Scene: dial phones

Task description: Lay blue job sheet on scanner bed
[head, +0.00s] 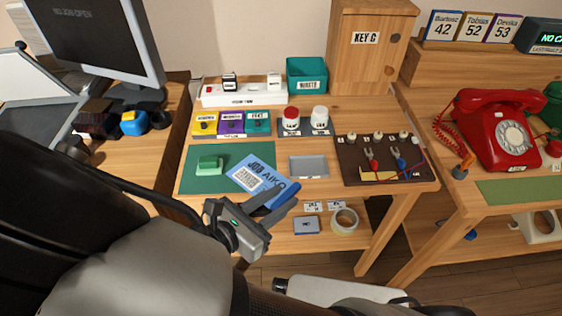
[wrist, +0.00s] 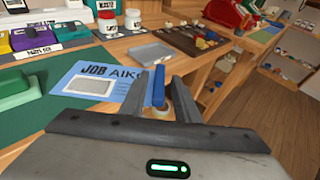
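The blue job sheet (head: 258,178), marked JOB and AIKO, lies on the right edge of the green mat; it also shows in the wrist view (wrist: 92,84). A blue upright tab (wrist: 158,88) stands at its right end. My gripper (head: 283,192) is at that end, its fingers open on either side of the tab; I cannot tell whether either touches it. What looks like the scanner, with a dark flat bed (head: 40,122) and a raised pale lid, is at the far left of the head view, partly hidden by my arm.
A green block (head: 209,165) sits on the green mat (head: 190,183) left of the sheet. A grey tray (head: 308,166) lies right of it. Coloured boxes (head: 231,123) and jars stand behind. A monitor (head: 95,38) rises between the desk and the scanner.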

